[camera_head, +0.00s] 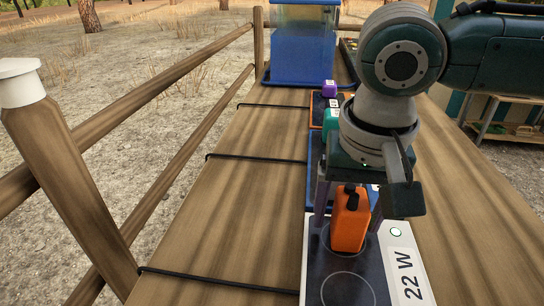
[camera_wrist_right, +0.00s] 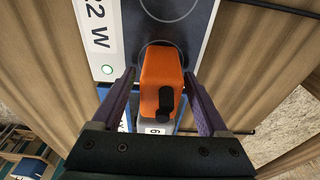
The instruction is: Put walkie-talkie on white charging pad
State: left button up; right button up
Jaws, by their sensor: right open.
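The orange walkie-talkie (camera_head: 350,222) with a black knob on top stands upright on the white charging pad (camera_head: 402,262), over the far ring of its dark surface. The pad is marked 22 W and has a small green light. The walkie-talkie also shows in the wrist view (camera_wrist_right: 161,82), with the white pad (camera_wrist_right: 100,58) beneath it. My right gripper (camera_head: 346,214) is open above the pad, with its purple fingers on either side of the walkie-talkie. In the wrist view (camera_wrist_right: 160,75) gaps show beside both fingers. My left gripper is not in view.
Behind the white pad lie a blue pad (camera_head: 314,172) and an orange-edged pad (camera_head: 317,106), partly hidden by my arm. A teal object (camera_head: 331,120) and a purple object (camera_head: 329,88) stand there. A blue container (camera_head: 303,55) stands at the far end. The wooden top's left side is clear except for black cords.

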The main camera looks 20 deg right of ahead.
jog(key=r+p, duration=0.1)
jog(key=r, duration=0.2)
jog(key=s+r+p, duration=0.1)
jog(key=r, duration=0.3)
jog(key=a+r+p, duration=0.1)
jog(key=r, duration=0.3)
jog(key=shift+s, duration=0.15)
jog(key=shift+s+r+p, duration=0.1)
jog(key=shift+r+p, duration=0.2)
jog(key=shift+r, duration=0.2)
